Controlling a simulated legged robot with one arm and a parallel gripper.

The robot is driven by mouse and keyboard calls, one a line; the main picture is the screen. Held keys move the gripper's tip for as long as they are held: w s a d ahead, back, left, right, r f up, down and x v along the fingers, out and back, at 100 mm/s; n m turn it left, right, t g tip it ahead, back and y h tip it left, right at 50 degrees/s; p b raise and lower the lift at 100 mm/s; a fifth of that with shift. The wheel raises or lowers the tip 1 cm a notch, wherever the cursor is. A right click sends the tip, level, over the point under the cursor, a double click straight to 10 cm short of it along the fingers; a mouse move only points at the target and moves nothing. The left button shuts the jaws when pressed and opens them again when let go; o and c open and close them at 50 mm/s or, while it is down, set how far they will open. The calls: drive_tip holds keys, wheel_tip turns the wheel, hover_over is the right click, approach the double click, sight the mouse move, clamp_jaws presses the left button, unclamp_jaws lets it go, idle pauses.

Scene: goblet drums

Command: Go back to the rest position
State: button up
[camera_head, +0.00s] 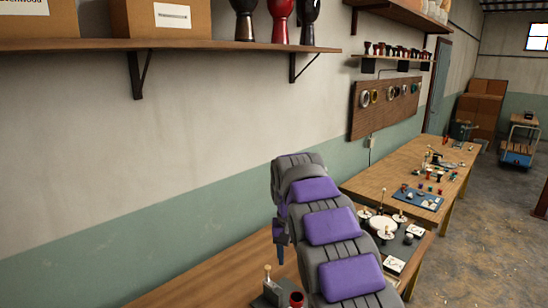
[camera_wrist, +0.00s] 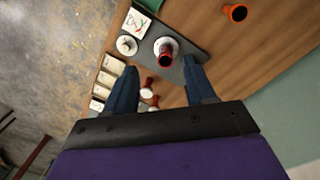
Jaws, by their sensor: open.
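My gripper (camera_wrist: 159,64) shows in the wrist view with its two dark blue fingers spread apart and nothing held between them. It is above the workbench. A small red and black goblet drum (camera_wrist: 166,57) stands on a white disc on a dark mat, seen beyond the gap between the fingertips. In the head view my grey and purple arm rises over the bench, and a dark blue finger part (camera_head: 280,238) hangs at its left side. The rest of the gripper is hidden by the arm there.
The wooden bench (camera_head: 215,278) runs along the wall. A dark mat holds white discs (camera_head: 382,223) and cards. A shelf (camera_head: 180,44) with boxes and drums is above.

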drive_tip(key=s+d+b, duration=0.1)
drive_tip(key=s+d, duration=0.2)
drive_tip(key=s, duration=0.7)
drive_tip(key=s+d+g, duration=0.1)
drive_tip(key=s+d, duration=0.2)
drive_tip(key=s, duration=0.8)
drive_tip(key=s+d+b, duration=0.1)
drive_tip(key=s+d, duration=0.2)
drive_tip(key=s, duration=0.7)
drive_tip(key=s+f, duration=0.3)
drive_tip(key=s, duration=0.4)
drive_tip(key=s+f, duration=0.3)
drive_tip(key=s, duration=0.3)
drive_tip(key=shift+s+y, duration=0.35)
drive_tip(key=shift+y, duration=0.05)
